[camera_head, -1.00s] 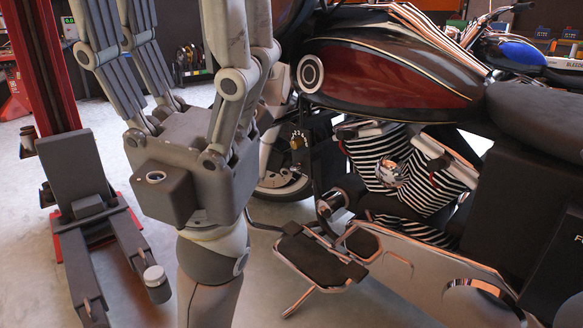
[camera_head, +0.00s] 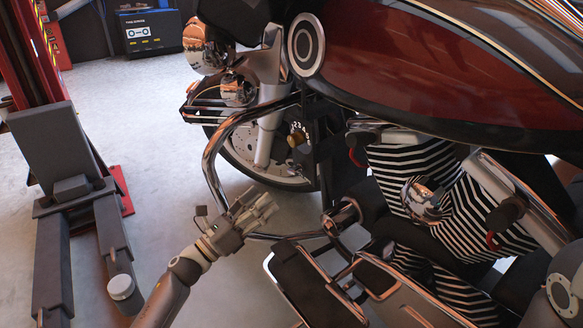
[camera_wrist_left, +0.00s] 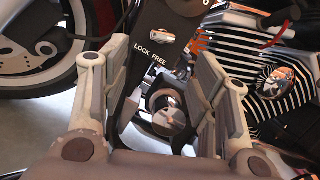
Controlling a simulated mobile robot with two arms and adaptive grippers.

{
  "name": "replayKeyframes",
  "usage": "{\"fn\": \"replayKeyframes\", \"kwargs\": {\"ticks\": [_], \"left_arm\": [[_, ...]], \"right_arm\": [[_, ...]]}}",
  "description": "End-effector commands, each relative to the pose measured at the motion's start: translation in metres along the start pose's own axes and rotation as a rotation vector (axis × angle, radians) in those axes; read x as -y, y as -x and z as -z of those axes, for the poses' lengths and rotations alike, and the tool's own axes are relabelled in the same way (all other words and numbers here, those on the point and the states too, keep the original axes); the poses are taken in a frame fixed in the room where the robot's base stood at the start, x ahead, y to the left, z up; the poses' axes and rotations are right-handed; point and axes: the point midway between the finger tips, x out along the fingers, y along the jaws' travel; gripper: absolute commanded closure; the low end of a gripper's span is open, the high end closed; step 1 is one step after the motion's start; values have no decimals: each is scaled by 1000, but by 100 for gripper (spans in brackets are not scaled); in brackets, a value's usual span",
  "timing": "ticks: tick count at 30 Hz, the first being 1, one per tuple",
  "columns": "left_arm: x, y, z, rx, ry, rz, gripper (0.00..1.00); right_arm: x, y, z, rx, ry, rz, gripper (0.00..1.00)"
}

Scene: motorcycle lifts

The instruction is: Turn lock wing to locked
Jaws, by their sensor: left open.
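A dark upright panel (camera_head: 325,145) stands beside the front wheel in the head view, with a small brass-coloured knob (camera_head: 293,140) on its left. In the left wrist view the dark panel (camera_wrist_left: 138,72) carries the words LOCK and FREE. A short chrome piece (camera_wrist_left: 155,34) sits above the words and a round dark knob (camera_wrist_left: 168,112) below them; I cannot tell surely which is the lock wing. My left gripper (camera_head: 268,202) is open and empty, below and left of the panel. Its fingers (camera_wrist_left: 163,60) frame the panel in the wrist view, apart from it.
The motorcycle's red tank (camera_head: 430,75) and striped engine (camera_head: 440,190) fill the right side. A chrome crash bar (camera_head: 212,165) curves close above my left gripper. A lift post (camera_head: 60,150) stands at left. Grey floor (camera_head: 150,130) is clear between them.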

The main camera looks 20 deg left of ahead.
Motion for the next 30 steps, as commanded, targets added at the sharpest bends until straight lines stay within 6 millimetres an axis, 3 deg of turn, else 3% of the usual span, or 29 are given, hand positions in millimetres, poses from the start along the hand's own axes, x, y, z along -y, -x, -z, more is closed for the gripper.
{"fn": "replayKeyframes", "kwargs": {"ticks": [18,30], "left_arm": [[1,-93,0,4,1,3,45],[2,-106,-2,3,4,2,45]], "right_arm": [[7,33,11,2,-2,-1,64],[7,36,11,4,-2,-2,64]]}}
